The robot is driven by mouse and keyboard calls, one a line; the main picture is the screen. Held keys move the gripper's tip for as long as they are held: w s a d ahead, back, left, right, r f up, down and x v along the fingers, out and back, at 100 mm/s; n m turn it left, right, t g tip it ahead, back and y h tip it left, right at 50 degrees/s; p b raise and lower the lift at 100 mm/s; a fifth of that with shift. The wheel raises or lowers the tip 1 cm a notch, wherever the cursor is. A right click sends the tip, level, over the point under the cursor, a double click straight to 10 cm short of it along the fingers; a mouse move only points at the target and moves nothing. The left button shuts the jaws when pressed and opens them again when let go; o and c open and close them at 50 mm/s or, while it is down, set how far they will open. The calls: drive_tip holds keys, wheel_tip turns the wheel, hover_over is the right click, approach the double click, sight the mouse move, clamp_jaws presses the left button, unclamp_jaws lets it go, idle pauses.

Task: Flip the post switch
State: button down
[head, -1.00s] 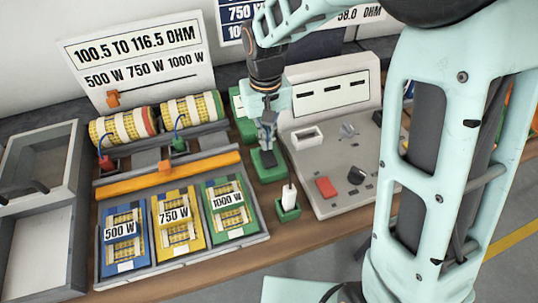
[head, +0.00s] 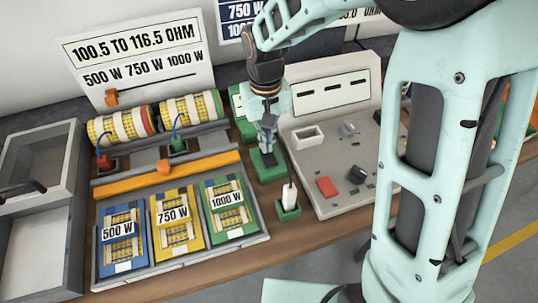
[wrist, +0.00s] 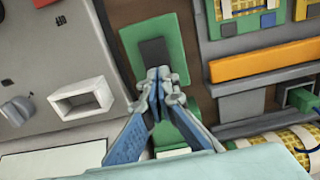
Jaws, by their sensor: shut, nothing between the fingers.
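A green block (head: 268,174) with a dark pad on top stands on the bench, left of the grey control panel. It also shows in the wrist view (wrist: 172,30), with its dark pad (wrist: 154,51) just beyond my fingertips. My gripper (head: 266,148) points down over this block, shut and empty. In the wrist view its fingertips (wrist: 159,74) meet at the near edge of the dark pad; I cannot tell whether they touch it. A small green base with a white post (head: 289,193) stands nearer the front edge. No label shows which part is the post switch.
The grey control panel (head: 333,200) has a red button (head: 326,187), knobs and a white-framed socket (head: 307,137). To the left are a tray with blue, yellow and green cards, an orange bar (head: 165,176) and striped rolls (head: 120,126). My arm hides the right side.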

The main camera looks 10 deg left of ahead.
drive_tip(key=shift+f+b, duration=0.3)
drive_tip(key=shift+f, duration=0.1)
drive_tip(key=shift+r+p, duration=2.7)
drive_tip(key=shift+r, duration=0.85)
